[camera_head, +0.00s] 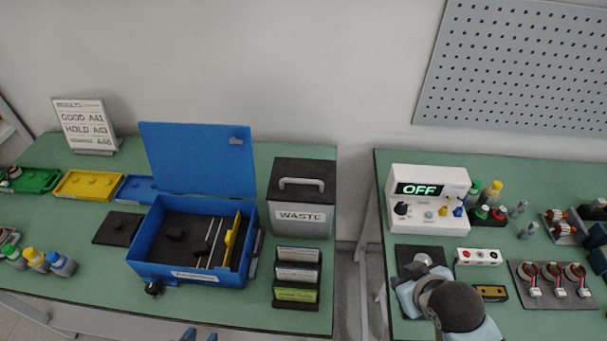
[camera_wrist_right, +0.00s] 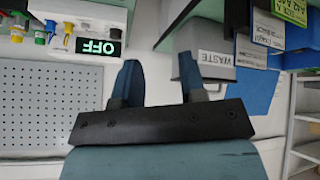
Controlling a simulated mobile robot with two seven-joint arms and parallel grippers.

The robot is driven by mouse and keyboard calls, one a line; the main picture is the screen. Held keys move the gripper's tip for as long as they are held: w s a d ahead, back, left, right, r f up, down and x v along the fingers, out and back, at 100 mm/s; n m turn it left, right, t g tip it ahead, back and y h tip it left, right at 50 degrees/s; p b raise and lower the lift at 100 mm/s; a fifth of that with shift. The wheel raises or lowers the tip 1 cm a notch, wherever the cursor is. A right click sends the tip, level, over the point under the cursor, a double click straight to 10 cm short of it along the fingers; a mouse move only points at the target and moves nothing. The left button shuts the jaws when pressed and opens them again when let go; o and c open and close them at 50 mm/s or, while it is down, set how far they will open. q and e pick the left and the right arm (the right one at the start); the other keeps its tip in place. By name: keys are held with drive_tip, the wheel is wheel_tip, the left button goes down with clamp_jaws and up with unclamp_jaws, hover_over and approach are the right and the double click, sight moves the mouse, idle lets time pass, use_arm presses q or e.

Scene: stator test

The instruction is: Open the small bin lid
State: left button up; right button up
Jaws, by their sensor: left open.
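The small bin is a grey box labelled WASTE (camera_head: 302,218) on the left bench. Its dark lid (camera_head: 304,174) with a light arched handle (camera_head: 302,183) lies shut on top. The bin also shows upside down in the right wrist view (camera_wrist_right: 215,68). My left gripper (camera_head: 198,335) shows only its blue fingertips at the bottom edge of the head view, apart and empty, in front of the left bench. My right gripper (camera_wrist_right: 158,62) has its two blue fingers apart with nothing between them. In the head view my right arm is over the right bench's front left, away from the bin.
An open blue case (camera_head: 190,283) with its lid raised stands left of the bin. A dark card rack (camera_head: 297,302) stands in front of the bin. A gap separates the benches. The right bench holds a white OFF instrument (camera_head: 428,215) and motor parts (camera_head: 555,275).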

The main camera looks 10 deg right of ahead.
drive_tip(key=w+a+r+n+t+y, duration=0.2)
drive_tip(key=w+a+r+n+t, duration=0.3)
drive_tip(key=w+r, duration=0.35)
drive_tip(key=w+a+r+n+t+y, duration=0.2)
drive_tip(key=w+a+r+n+t, duration=0.35)
drive_tip(key=w, duration=0.45)
drive_tip(key=w+a+r+n+g+y, duration=0.1)
drive_tip(key=a+r+n+g+y, duration=0.35)
drive_tip(key=a+n+y, duration=0.5)
drive_tip(key=w+a+r+n+g+y, duration=0.1)
drive_tip(key=a+r+n+g+y, duration=0.45)
drive_tip(key=n, duration=0.65)
wheel_tip(320, 180, down, 6)
drive_tip(key=w+a+r+n+g+h, duration=0.15)
drive_tip(key=n+g+h, duration=0.25)
drive_tip(key=n+g, duration=0.65)
drive_tip(key=w+d+f+n+t+h, duration=0.1)
drive_tip(key=w+d+f+n+h, duration=0.1)
drive_tip(key=w+d+n+h, duration=0.25)
drive_tip(key=w+d+f+n+h, duration=0.1)
drive_tip(key=w+d+f+h, duration=0.15)
drive_tip(key=d+h, duration=0.45)
drive_tip(key=y+p, duration=0.1)
drive_tip(key=p, duration=0.3)
hover_over(293, 174)
drive_tip(key=s, duration=0.5)
wheel_tip(293, 174, down, 11)
drive_tip(key=shift+w+f, duration=0.1)
drive_tip(key=shift+a+f, duration=0.1)
drive_tip(key=shift+f, duration=0.3)
